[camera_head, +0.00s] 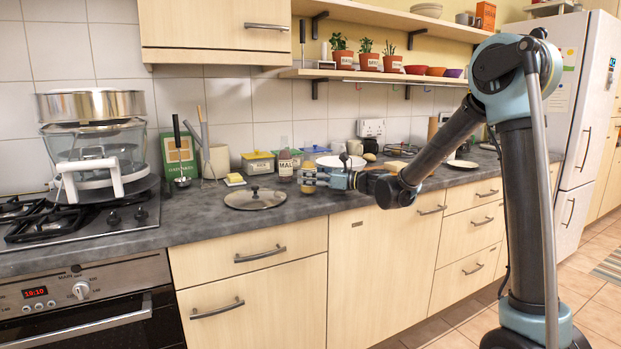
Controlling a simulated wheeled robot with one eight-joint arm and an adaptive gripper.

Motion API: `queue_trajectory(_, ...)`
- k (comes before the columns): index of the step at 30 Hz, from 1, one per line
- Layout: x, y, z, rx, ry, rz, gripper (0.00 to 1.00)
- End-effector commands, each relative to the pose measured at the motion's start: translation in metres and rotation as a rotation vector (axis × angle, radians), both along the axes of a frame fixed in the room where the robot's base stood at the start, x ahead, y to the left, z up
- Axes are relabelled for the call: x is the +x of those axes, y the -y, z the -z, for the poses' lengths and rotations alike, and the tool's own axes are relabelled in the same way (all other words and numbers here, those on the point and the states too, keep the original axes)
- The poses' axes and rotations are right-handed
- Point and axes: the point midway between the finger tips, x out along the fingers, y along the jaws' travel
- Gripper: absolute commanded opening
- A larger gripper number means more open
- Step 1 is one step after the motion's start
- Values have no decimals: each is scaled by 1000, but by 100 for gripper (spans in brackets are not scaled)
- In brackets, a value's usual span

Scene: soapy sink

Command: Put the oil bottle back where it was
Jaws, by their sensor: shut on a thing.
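My gripper (305,180) is low over the counter, left of the middle of the picture, with my arm reaching in from the right. It is shut on a small yellowish, see-through thing (308,187), which looks like the oil bottle. The fingers hide part of it, and whether its base touches the counter is too small to tell.
A glass lid (255,198) lies on the counter (215,225) left of the gripper. Behind it are a butter dish (234,179), yellow-lidded tub (258,162) and green book (180,155). A white bowl (341,162) stands behind the gripper. The hob (90,215) is at left.

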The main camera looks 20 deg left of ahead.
Motion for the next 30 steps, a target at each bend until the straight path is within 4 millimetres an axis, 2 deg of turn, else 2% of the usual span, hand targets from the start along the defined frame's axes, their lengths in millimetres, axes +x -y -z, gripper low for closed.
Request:
queue_trajectory(1, 0, 0, 1, 0, 0, 0, 14)
queue_trajectory(2, 0, 0, 2, 0, 0, 0, 50)
queue_trajectory(3, 0, 0, 1, 0, 0, 0, 56)
queue_trajectory(14, 0, 0, 0, 0, 0, 0, 56)
queue_trajectory(17, 1, 6, -1, 0, 0, 2, 56)
queue_trajectory(20, 1, 19, -1, 0, 0, 3, 56)
queue_trajectory(30, -1, 85, -1, 0, 0, 4, 56)
